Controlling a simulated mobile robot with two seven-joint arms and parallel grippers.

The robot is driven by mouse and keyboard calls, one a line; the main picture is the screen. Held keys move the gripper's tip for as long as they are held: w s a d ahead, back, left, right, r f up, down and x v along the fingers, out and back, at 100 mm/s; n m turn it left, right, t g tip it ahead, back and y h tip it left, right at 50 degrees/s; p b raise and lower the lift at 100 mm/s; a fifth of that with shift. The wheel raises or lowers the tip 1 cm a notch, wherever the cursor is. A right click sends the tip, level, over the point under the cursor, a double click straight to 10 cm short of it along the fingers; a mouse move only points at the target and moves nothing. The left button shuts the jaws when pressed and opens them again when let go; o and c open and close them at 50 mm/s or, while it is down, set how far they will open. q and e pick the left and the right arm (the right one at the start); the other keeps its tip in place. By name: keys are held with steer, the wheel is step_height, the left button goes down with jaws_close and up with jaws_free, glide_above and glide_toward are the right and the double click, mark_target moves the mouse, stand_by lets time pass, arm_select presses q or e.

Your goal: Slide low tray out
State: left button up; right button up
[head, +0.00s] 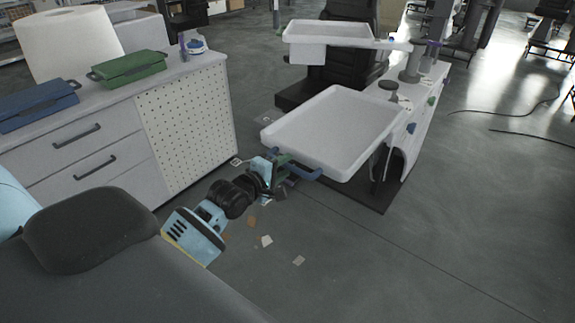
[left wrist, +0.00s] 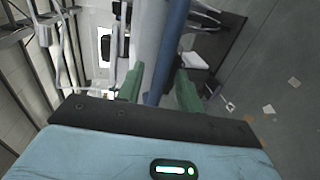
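The low tray (head: 335,125) is a white, shallow, empty tray on the white unit, below a smaller upper tray (head: 325,32). A blue bar handle (head: 308,173) runs along its near edge. My left gripper (head: 283,165) is at the left end of this handle. In the left wrist view, its green fingers (left wrist: 160,88) stand on either side of the blue handle (left wrist: 170,45), with a visible gap to the right finger. The fingers look open around the bar. The tray's white edge (left wrist: 148,40) runs beside the handle. My right gripper is not in view.
A pegboard-sided drawer cabinet (head: 185,125) stands at left, holding a green case (head: 130,68), a blue case (head: 38,105) and a paper roll (head: 70,45). A black chair (head: 340,65) is behind the tray. Scraps (head: 267,241) lie on the otherwise open floor in front.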

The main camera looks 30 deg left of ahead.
arm_select(q)
steer(key=shift+x, duration=0.95)
jaws_close()
